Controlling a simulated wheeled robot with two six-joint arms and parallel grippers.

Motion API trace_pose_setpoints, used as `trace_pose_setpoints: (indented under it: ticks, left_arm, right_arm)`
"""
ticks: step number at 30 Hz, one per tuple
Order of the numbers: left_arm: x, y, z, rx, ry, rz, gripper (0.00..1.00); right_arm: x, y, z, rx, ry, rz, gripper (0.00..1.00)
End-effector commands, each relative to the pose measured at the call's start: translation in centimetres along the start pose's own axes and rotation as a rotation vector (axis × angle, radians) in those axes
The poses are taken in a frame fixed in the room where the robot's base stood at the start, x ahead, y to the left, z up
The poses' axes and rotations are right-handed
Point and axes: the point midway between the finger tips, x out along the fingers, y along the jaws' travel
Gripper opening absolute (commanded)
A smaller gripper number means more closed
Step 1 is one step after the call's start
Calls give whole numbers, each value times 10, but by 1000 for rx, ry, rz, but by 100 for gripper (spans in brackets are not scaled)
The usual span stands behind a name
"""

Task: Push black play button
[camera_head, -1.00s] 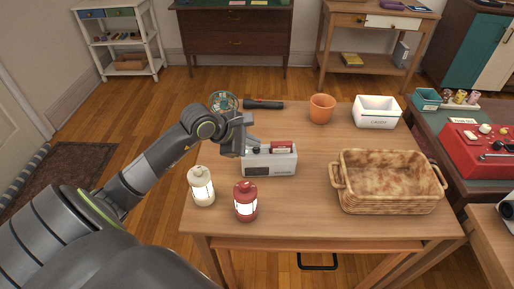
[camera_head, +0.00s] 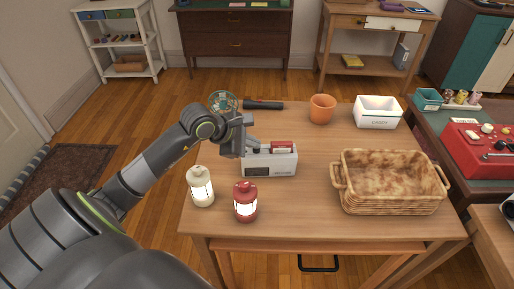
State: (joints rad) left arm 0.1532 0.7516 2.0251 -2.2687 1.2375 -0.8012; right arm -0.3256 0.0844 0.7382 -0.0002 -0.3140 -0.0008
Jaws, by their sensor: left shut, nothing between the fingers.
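My left gripper (camera_head: 254,143) is shut and empty, reaching in from the left at the device's top left edge. Whether the fingertips touch the button cannot be told at this size. My right gripper is not in view.
A wicker basket (camera_head: 388,207) is at the right. An orange pot (camera_head: 322,109), a white box (camera_head: 377,116) and a black flashlight (camera_head: 264,105) are behind. The table's middle is clear.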

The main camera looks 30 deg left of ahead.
Motion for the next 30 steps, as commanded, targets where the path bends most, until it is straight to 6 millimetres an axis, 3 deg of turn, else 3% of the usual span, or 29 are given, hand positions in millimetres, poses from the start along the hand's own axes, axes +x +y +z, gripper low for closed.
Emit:
trace_pose_setpoints:
  ticks: [14, 30]
  left_arm:
    - [-6, 5, 5, 1, -1, 1, 0]
    - [-43, 32, 31, 1, 0, 1, 0]
  right_arm:
    - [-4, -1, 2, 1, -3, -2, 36]
    - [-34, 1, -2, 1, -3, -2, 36]
